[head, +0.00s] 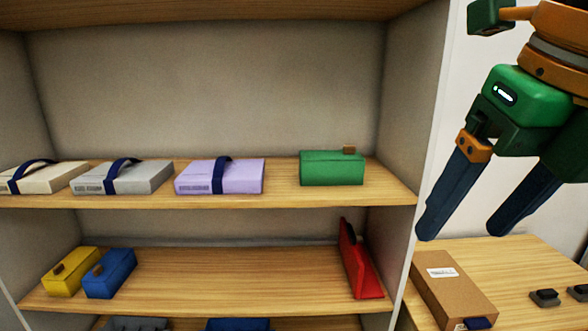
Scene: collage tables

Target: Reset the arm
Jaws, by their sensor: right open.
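My right gripper (458,227) is at the upper right, pointing down, with its two dark blue fingers spread apart. Nothing is between the fingers. It hangs in front of the pale wall, to the right of the shelf unit's side panel, and shows above the wooden table (503,263) in the picture. My left gripper is not in view.
The wooden shelf (285,187) holds a cream box (40,177), a grey box (123,178), a lilac box (240,177) and a green box (331,168). Below are yellow (70,271), blue (110,273) and red (358,265) items. A cardboard box (452,287) lies on the table.

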